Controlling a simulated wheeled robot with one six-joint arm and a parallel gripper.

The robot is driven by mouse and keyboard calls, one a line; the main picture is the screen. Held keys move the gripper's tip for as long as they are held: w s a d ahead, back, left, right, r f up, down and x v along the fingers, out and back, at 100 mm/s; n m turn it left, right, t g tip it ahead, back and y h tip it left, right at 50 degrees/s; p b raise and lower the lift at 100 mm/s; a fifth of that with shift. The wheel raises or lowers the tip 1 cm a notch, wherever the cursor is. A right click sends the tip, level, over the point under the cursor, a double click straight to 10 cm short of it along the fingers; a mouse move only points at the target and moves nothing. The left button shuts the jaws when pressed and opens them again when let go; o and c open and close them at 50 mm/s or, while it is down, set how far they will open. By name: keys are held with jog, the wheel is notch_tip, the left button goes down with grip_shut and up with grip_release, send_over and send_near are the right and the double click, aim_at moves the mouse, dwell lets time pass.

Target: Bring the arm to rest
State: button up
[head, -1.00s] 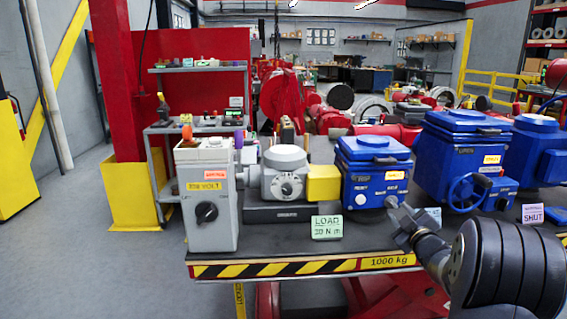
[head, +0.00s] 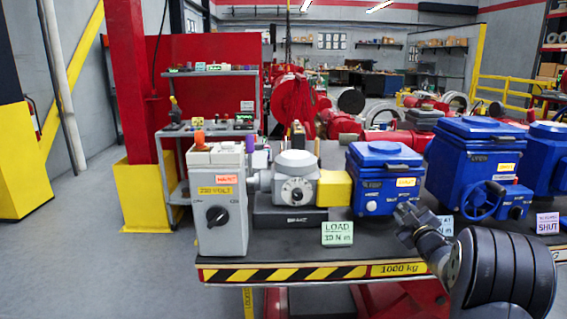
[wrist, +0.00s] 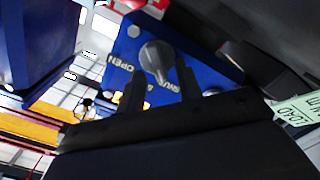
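My gripper (head: 405,212) is at the lower right corner of the smaller blue actuator (head: 385,180), at the table's front. In the wrist view my gripper (wrist: 160,92) has its two dark fingers spread apart. A grey selector knob (wrist: 157,58) on a blue face marked OPEN shows just beyond and between the fingertips. A gap shows on both sides of the knob, so the fingers do not look closed on it. Whether a finger touches it I cannot tell. In the head view this knob is hidden behind my gripper.
The table (head: 300,272) has a striped front edge. A grey switch box (head: 217,200), a grey gearbox (head: 295,180) and a LOAD card (head: 337,233) stand left of my gripper. A larger blue actuator with a handwheel (head: 483,200) stands right. Open floor lies left.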

jog(key=s, duration=1.1)
jog(key=w, duration=1)
jog(key=shift+w, duration=0.4)
jog(key=shift+w+r+p, duration=0.15)
jog(key=shift+w+p, duration=0.1)
jog(key=shift+p, duration=0.4)
jog(key=shift+r+m+p, duration=0.1)
jog(key=shift+m+p, duration=0.35)
jog(key=shift+m, duration=0.05)
jog(key=m+p, duration=0.2)
jog(key=p, duration=0.1)
jog(key=m+p, duration=0.1)
jog(key=p, duration=0.2)
jog(key=shift+s+d+r+m, duration=0.1)
jog(key=shift+d+m, duration=0.1)
jog(key=shift+m, duration=0.2)
jog(key=m+p, duration=0.1)
jog(key=p, duration=0.1)
jog(key=m+p, duration=0.2)
jog(key=p, duration=0.1)
jog(key=m+p, duration=0.1)
jog(key=p, duration=0.2)
jog(key=shift+d, duration=0.25)
jog(key=s+b, duration=0.2)
jog(key=s, duration=0.8)
jog(key=shift+s+d+f+b, duration=0.15)
jog(key=shift+s+f+b, duration=0.05)
jog(key=shift+b, duration=0.15)
jog(key=shift+r, duration=0.1)
